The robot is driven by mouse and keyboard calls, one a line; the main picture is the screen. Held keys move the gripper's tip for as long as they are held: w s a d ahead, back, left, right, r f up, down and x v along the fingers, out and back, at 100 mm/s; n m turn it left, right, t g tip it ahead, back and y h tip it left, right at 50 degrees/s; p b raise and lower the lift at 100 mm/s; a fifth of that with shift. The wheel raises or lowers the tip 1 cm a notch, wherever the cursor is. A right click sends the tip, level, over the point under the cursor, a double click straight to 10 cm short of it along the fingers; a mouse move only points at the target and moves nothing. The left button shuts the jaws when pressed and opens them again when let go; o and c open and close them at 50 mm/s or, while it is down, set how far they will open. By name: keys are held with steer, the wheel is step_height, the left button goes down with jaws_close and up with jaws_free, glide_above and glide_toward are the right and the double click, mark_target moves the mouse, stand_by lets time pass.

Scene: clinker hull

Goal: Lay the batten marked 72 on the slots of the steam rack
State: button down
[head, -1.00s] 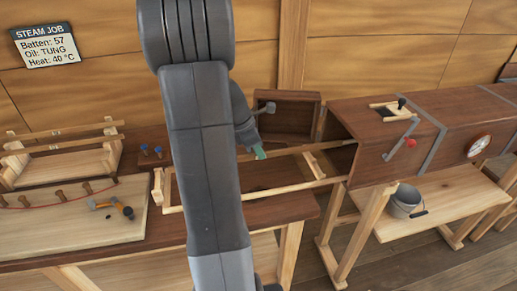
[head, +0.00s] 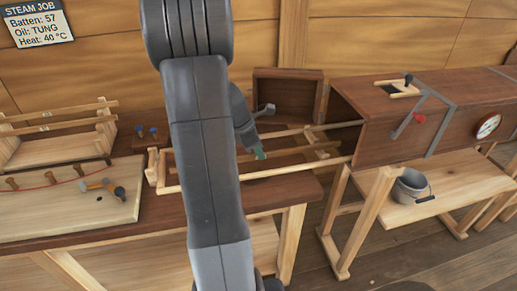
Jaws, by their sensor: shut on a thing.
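The steam rack (head: 300,172) is a pale wooden frame drawn out of the dark steam box (head: 390,137), behind my arm. My gripper (head: 260,154) hangs over the rack, small and partly hidden by my arm; a green piece shows at its tip. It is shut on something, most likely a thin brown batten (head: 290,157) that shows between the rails. I cannot tell whether this strip touches the slots, and no number on it is readable. Other pale battens (head: 75,106) lie across the wooden stand at the left.
A job sign (head: 37,23) on the wall reads Batten 57, TUNG, 40 °C. A board (head: 70,215) with pegs, a red curve and a mallet (head: 103,188) lies at the left. A bucket (head: 410,187) stands under the box. A wooden tray (head: 288,100) is behind the rack.

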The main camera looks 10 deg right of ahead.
steer(key=shift+f, duration=0.1)
steer(key=c, duration=1.4)
jaws_free()
steer(key=v, duration=1.4)
